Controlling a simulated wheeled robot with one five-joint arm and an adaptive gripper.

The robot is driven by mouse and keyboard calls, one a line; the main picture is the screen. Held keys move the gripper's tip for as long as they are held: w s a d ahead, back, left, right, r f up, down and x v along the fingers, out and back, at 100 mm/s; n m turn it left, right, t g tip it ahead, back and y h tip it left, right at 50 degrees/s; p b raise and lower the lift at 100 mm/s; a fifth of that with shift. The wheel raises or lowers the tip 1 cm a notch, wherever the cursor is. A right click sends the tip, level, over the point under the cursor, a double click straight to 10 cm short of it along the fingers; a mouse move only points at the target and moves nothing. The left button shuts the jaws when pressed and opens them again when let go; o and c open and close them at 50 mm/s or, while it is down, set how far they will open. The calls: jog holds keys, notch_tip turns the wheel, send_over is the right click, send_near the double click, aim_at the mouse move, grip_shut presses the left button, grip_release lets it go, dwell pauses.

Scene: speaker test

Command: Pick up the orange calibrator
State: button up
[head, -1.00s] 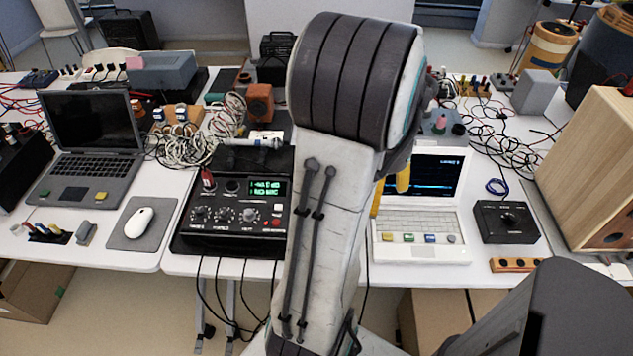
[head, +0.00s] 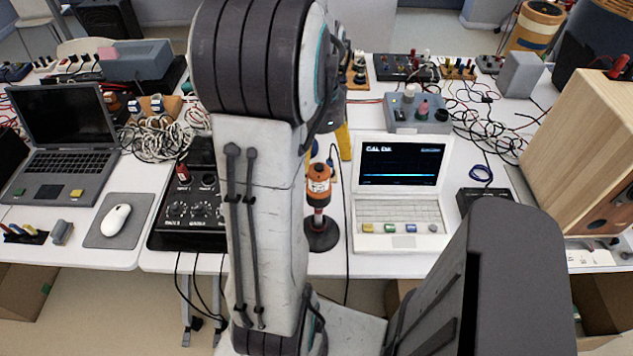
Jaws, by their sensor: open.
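The orange calibrator (head: 319,184) stands upright on a round black base on the white table, just right of my arm in the head view. It has an orange body with a dark band and a narrower dark red stem below. My gripper (head: 335,150) is mostly hidden behind my arm. A yellow finger shows just above and right of the calibrator's top. The gripper is open and holds nothing that I can see. I cannot tell how far the finger is from the calibrator in depth.
A white laptop (head: 402,180) stands close right of the calibrator. A black knobbed box (head: 180,212) is left, partly behind my arm. A grey laptop (head: 65,160), a mouse (head: 115,219) and a wooden box (head: 590,150) are farther out. Cables lie around, one beside the calibrator.

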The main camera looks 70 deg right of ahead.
aim_at(320, 168)
jog(key=shift+m, duration=0.6)
jog(key=shift+a+f+m, duration=0.1)
jog(key=shift+f+m, duration=0.2)
jog(key=shift+f, duration=0.05)
jog(key=shift+s+f, duration=0.15)
jog(key=shift+f, duration=3.2)
jog(key=shift+c, duration=0.3)
jog(key=c, duration=1.3)
